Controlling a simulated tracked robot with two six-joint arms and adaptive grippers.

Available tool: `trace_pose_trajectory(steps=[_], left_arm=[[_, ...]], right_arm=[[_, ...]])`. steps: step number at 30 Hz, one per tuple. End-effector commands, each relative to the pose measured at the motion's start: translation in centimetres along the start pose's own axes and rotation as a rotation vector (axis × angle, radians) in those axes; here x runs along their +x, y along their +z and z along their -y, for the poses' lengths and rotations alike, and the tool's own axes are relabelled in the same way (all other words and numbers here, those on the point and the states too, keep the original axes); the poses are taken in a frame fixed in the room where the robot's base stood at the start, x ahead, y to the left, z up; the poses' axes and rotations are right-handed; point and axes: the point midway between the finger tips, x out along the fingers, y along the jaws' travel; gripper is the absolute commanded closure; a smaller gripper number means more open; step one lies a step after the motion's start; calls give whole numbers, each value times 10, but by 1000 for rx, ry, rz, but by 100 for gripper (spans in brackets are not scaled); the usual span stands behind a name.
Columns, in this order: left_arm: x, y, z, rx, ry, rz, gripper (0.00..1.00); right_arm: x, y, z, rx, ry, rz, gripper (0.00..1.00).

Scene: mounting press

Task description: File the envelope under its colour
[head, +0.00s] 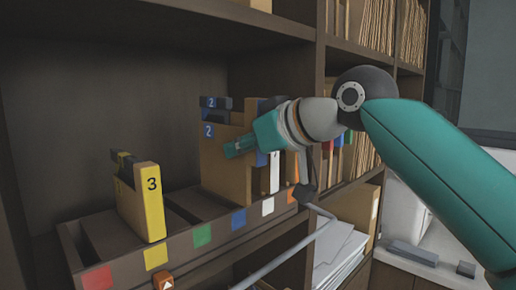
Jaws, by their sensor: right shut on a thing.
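My right gripper (237,149) reaches in from the right and is shut at the upper part of a brown card piece, which I take for the envelope (225,178). It carries a blue label with a white 2 at its upper left. The piece is upright above the blue and green colour squares; whether its lower edge touches the tray is hard to tell. The fingers' exact contact is small and partly hidden. The divided tray (120,270) has red, yellow, green, blue (238,219), white and orange squares along its front. My left gripper is not in view.
A yellow-edged file (151,203) marked 3 stands at the yellow square. A white-edged file (274,172) and an orange-edged one stand close to the right of the envelope. Shelf uprights and full shelves border the right. The compartment between yellow and the envelope looks empty.

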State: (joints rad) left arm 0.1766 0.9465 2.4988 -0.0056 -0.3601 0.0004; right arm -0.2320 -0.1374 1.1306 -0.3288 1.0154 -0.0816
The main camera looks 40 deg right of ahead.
Motion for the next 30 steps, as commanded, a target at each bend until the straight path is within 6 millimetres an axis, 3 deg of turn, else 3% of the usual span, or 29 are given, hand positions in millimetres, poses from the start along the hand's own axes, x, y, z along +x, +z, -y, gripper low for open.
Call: trace_pose_trajectory(steps=[6,12,30], left_arm=[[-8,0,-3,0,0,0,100],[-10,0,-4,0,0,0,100],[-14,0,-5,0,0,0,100]], right_arm=[[24,-12,-1,0,2,0,100],[36,-16,-1,0,1,-1,100],[38,-18,0,0,1,3,100]])
